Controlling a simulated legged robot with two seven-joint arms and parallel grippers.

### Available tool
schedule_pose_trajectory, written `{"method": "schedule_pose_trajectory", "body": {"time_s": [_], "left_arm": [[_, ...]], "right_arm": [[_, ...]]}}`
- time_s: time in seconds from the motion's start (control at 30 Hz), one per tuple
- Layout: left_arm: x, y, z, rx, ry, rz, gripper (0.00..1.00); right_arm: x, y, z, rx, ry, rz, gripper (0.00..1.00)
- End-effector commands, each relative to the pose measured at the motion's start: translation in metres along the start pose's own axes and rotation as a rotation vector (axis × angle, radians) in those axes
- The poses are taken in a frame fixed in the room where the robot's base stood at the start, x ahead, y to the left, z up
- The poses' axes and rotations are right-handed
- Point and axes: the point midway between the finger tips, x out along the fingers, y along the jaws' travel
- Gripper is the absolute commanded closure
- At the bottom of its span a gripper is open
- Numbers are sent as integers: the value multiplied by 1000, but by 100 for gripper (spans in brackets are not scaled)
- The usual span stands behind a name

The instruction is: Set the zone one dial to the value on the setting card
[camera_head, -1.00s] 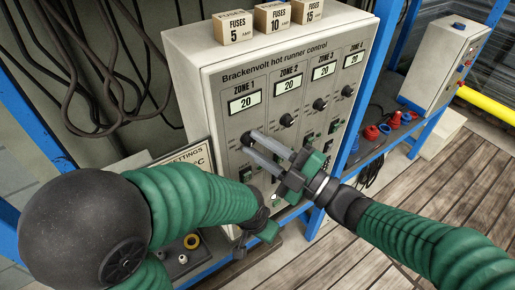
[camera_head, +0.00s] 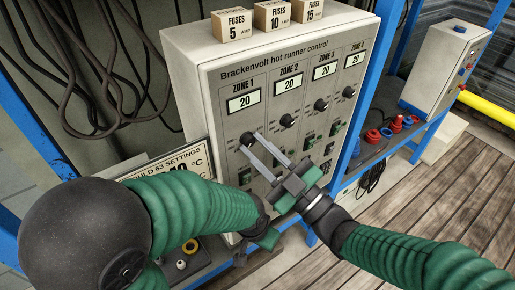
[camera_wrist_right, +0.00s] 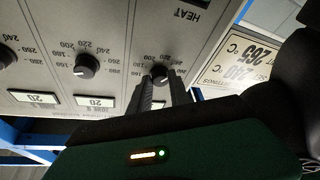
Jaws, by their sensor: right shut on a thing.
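The zone one dial (camera_head: 247,139) is a black knob under the leftmost display (camera_head: 243,102), which reads 20. My right gripper (camera_head: 254,138) has its two grey fingers shut on this dial. The wrist view shows the dial (camera_wrist_right: 160,72) upside down between the fingertips. The setting card (camera_head: 150,168) stands left of the cabinet, headed MOULD 63 SETTINGS, mostly behind my left arm. In the wrist view the card (camera_wrist_right: 234,65) shows 240 °C and 265 °C, inverted; its row labels are unclear. My left gripper (camera_head: 262,235) hangs low before the cabinet, its jaws unclear.
The control cabinet (camera_head: 212,130) has more dials to the right, including the zone two dial (camera_head: 288,120); their displays read 20. Fuse boxes (camera_head: 271,16) stand on top. A blue post (camera_head: 375,85) stands right of the cabinet.

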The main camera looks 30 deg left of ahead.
Motion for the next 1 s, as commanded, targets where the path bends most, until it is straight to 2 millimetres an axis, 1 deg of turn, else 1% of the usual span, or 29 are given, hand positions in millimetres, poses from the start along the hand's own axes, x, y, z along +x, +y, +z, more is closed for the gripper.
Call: {"method": "schedule_pose_trajectory", "body": {"time_s": [0.03, 0.3, 0.33, 0.47, 0.5, 0.87, 0.93, 1.0], "left_arm": [[1, 0, 0, 0, 0, 0, 64], [1, 0, 0, 0, 0, 0, 64], [1, 0, 0, 0, 0, 0, 64], [1, 0, 0, 0, 0, 0, 64], [1, 0, 0, 0, 0, 0, 64], [0, 0, 0, 0, 0, 0, 64], [0, 0, 0, 0, 0, 0, 64], [1, 0, 0, 0, 0, 0, 64]], "right_arm": [[-3, -3, 6, 7, -15, -5, 100], [-2, -4, 6, 6, -14, -6, 100], [-2, -4, 6, 6, -14, -6, 74], [-2, -3, 4, 5, -11, -5, 57], [-1, -3, 4, 4, -9, -5, 55], [0, -2, 1, 1, -3, -3, 55], [-2, -2, 1, 0, -3, -2, 55], [-8, -1, 1, -1, -4, -2, 55]]}}
